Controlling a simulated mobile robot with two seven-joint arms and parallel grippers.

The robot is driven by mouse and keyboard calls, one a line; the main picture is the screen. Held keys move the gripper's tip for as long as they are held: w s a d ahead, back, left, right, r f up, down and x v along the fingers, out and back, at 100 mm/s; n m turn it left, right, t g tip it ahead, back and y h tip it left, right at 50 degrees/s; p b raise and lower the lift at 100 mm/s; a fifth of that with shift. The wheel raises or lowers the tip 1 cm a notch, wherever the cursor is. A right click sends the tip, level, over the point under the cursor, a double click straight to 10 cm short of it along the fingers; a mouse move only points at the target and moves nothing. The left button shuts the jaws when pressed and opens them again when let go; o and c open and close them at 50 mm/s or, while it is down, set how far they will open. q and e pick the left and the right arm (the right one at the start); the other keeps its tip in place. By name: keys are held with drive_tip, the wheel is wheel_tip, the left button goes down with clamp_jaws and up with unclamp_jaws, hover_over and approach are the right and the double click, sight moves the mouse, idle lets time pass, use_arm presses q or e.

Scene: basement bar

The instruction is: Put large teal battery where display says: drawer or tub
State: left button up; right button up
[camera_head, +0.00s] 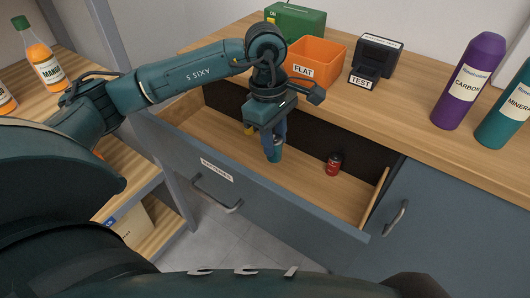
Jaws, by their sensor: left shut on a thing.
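My left gripper (272,132) is shut on the large teal battery (275,155) and holds it upright, pointing down, inside the open drawer (262,208). Whether the battery touches the drawer floor I cannot tell. The gripper hides its upper part. The orange tub (316,52), labelled FLAT, stands on the counter behind the drawer. A dark device (378,56) labelled TEST stands right of the tub; no readable display shows on it from here. My right gripper is not in view.
A red battery (333,165) stands at the drawer's right, and a yellow item (249,129) is partly hidden behind my gripper. A green box (295,22) is behind the tub. Purple (468,80) and teal (508,108) bottles stand on the counter's right. Shelves with bottles are left.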

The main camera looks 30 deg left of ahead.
use_arm(q)
drive_tip(key=n, duration=0.2)
drive_tip(key=a+n, duration=0.1)
drive_tip(key=n, duration=0.2)
drive_tip(key=shift+s+a+r+n+t, duration=0.1)
drive_tip(key=shift+s+r+n+t, duration=0.1)
drive_tip(key=shift+n+t, duration=0.15)
drive_tip(key=a+f+n, duration=0.1)
drive_tip(key=f+n, duration=0.1)
drive_tip(key=n, duration=0.2)
drive_tip(key=a+f+n+y, duration=0.1)
drive_tip(key=n, duration=0.3)
drive_tip(key=a+f+n+t+p, duration=0.1)
drive_tip(key=f+n, duration=0.1)
drive_tip(key=n, duration=0.2)
drive_tip(key=shift+s+a+f+n, duration=0.2)
drive_tip(key=shift+f+n, duration=0.15)
drive_tip(key=shift+f, duration=1.8)
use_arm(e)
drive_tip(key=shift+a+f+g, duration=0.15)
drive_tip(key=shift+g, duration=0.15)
use_arm(q)
drive_tip(key=shift+f+b, duration=0.1)
drive_tip(key=shift+b, duration=0.2)
